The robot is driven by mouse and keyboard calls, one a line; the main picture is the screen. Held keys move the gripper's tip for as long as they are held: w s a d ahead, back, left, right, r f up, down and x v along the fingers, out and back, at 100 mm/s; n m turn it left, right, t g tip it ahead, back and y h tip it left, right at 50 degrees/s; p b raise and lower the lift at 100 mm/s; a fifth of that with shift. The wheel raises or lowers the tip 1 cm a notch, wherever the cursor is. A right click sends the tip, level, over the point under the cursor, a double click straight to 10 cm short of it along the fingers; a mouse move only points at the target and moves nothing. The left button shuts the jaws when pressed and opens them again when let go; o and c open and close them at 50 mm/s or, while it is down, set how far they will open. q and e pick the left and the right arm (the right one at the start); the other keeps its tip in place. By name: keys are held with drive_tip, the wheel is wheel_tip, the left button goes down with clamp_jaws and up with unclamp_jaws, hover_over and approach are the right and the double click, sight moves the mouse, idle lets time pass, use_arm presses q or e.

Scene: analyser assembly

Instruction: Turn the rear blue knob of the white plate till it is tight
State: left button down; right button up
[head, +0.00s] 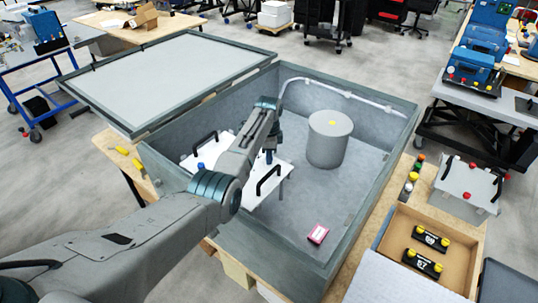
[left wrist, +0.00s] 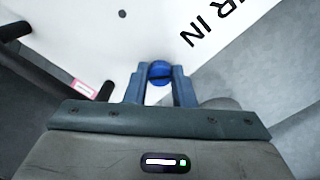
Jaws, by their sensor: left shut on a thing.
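The white plate (head: 284,171) with two black handles lies inside the large grey box, partly hidden behind my left arm. In the left wrist view the white plate (left wrist: 105,45) carries black lettering and a small dark hole. My left gripper (head: 269,158) points down at the plate's far side. In the left wrist view my left gripper (left wrist: 160,82) has its two blue fingers on either side of a round blue knob (left wrist: 160,70), shut on it. Another blue knob (head: 200,166) shows near the plate's left edge. My right gripper is in neither view.
The grey box (head: 402,140) has tall walls and its lid (head: 160,75) is open to the left. An open carton (head: 455,268) is at right.

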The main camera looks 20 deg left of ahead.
use_arm(q)
drive_tip(key=m, duration=0.4)
drive_tip(key=shift+w+r+m, duration=0.25)
drive_tip(key=shift+r+m, duration=0.05)
drive_tip(key=shift+r, duration=0.1)
drive_tip(key=m, duration=1)
drive_tip(key=shift+m, duration=2.7)
drive_tip(key=c, duration=1.3)
unclamp_jaws()
drive_tip(key=shift+o, duration=0.5)
drive_tip(key=shift+s+f, duration=0.15)
